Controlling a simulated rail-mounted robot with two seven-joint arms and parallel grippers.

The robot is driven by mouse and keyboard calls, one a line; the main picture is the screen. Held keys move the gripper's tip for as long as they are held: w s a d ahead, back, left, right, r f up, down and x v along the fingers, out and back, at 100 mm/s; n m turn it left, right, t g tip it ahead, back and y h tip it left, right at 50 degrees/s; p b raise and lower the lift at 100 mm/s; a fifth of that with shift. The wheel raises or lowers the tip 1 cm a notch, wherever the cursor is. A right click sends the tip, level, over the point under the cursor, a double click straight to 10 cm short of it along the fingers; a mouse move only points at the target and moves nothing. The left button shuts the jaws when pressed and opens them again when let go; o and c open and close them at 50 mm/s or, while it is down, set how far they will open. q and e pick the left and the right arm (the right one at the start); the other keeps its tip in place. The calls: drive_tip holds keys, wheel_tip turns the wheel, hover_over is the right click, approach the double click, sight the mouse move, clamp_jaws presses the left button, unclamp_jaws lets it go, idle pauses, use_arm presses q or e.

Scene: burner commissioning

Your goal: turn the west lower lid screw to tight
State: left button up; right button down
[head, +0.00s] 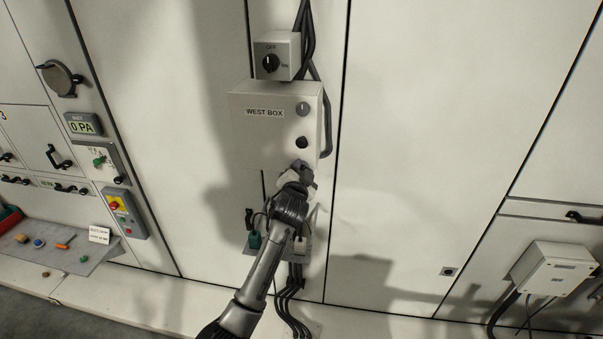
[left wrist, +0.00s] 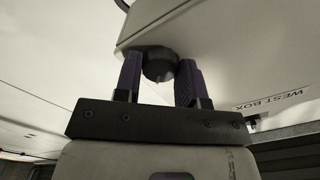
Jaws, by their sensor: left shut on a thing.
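The grey west box (head: 260,138) hangs on the cabinet wall in the middle of the head view. My left gripper (head: 299,168) is at the lower right part of its lid and hides what lies behind it there. In the left wrist view my left gripper (left wrist: 160,80) has its two dark fingers on either side of a dark round screw head (left wrist: 158,62) on the box. It is shut on this screw, which fits the west lower lid screw. The screw's turn setting cannot be read. My right gripper is out of view.
On the lid above the gripper are a grey knob (head: 303,109) and a black knob (head: 302,142). A switch box (head: 276,58) marked OFF sits above, with cables beside it. A small shelf (head: 250,250) is below.

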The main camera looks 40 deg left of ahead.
use_arm(q)
drive_tip(key=n, duration=0.4)
drive_tip(key=shift+n, duration=2.1)
drive_tip(key=o, duration=0.9)
drive_tip(key=shift+s+d, duration=0.35)
drive_tip(key=shift+s, duration=0.2)
drive_tip(key=b+v, duration=0.1)
drive_tip(key=v, duration=1.1)
drive_tip(key=shift+s+d, duration=0.15)
drive_tip(key=shift+s, duration=0.1)
